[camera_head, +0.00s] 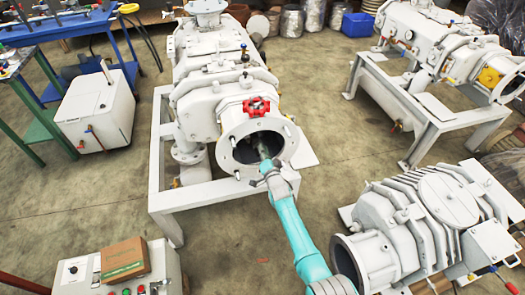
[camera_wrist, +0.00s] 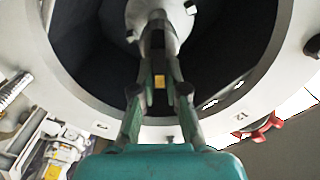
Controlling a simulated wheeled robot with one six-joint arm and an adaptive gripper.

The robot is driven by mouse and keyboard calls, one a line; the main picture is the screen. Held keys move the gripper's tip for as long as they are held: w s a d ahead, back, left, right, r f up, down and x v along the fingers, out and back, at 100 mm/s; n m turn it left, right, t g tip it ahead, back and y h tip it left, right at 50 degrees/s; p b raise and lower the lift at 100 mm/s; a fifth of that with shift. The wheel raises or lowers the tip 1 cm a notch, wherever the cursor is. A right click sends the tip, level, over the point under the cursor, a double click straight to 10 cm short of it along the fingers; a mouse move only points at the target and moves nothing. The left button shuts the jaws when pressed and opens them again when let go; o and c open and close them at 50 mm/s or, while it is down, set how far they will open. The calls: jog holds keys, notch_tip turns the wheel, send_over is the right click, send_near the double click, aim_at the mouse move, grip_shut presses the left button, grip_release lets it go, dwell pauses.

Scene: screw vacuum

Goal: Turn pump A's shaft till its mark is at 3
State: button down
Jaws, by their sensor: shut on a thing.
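Pump A appears to be the white pump (camera_head: 212,85) in the middle of the head view, with a round open flange (camera_head: 229,152) facing me. My gripper (camera_head: 266,160) reaches into this opening. In the wrist view my gripper (camera_wrist: 160,60) is shut on the shaft (camera_wrist: 160,18), a pale, rounded end in the dark bore. The fingers hide part of the shaft. A small yellow patch (camera_wrist: 159,82) shows between the fingers; I cannot tell whether it is the shaft's mark. The number 12 (camera_wrist: 238,116) is on the flange ring near the red handwheel (camera_wrist: 258,133). I cannot make out a 3.
The red handwheel (camera_head: 256,106) sits above the opening. A finned white pump (camera_head: 430,225) lies at lower right, close to my arm. Another pump (camera_head: 440,45) stands at upper right. A control box with a cardboard carton (camera_head: 124,260) is at lower left. Open floor lies between.

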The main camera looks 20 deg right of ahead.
jog(key=m, duration=0.4)
jog(key=shift+d+f+m, duration=0.2)
jog(key=shift+f+m, duration=0.05)
jog(key=shift+m, duration=0.05)
jog(key=shift+f+m, duration=0.25)
jog(key=shift+m, duration=1.25)
jog(key=c, duration=1.2)
grip_release()
jog(key=s, duration=1.2)
jog(key=shift+f, duration=0.1)
